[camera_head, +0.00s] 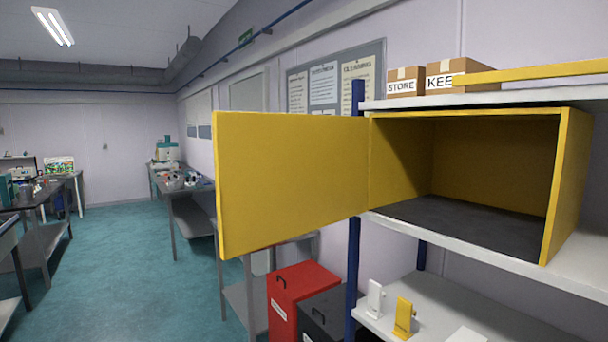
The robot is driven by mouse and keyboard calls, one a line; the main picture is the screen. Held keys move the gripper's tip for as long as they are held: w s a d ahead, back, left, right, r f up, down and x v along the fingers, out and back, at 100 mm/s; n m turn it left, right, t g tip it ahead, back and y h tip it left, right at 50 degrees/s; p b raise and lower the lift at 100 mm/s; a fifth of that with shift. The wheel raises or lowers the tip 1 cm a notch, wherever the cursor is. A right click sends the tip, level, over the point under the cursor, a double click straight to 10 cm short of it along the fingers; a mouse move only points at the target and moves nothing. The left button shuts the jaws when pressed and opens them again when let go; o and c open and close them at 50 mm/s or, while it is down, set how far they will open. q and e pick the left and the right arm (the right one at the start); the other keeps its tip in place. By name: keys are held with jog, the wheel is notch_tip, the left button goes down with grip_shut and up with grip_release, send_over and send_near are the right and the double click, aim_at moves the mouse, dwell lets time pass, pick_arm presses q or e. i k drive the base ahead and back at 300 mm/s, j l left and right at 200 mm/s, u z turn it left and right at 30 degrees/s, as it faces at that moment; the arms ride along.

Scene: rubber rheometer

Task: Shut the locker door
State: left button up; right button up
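A yellow locker (572,185) stands on a white shelf at the right of the head view. Its yellow door (290,180) is hinged on the locker's left edge and stands wide open, swung out to the left. The locker's inside shows a dark floor (462,216) and looks empty. Neither of my grippers is in view.
Cardboard boxes (405,80) and (445,74) stand on the shelf board above the locker. A blue shelf post (353,270) stands below the door's hinge side. Red (300,292) and black bins stand below. Small white and yellow holders (404,318) sit on the lower shelf. Open floor (130,270) lies left.

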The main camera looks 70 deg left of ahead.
aim_at(279, 177)
jog(key=k+j+u, duration=0.2)
jog(key=j, duration=0.8)
jog(key=k+j+u, duration=0.2)
jog(key=j, duration=0.8)
jog(key=j+u, duration=0.15)
jog(key=j, duration=0.85)
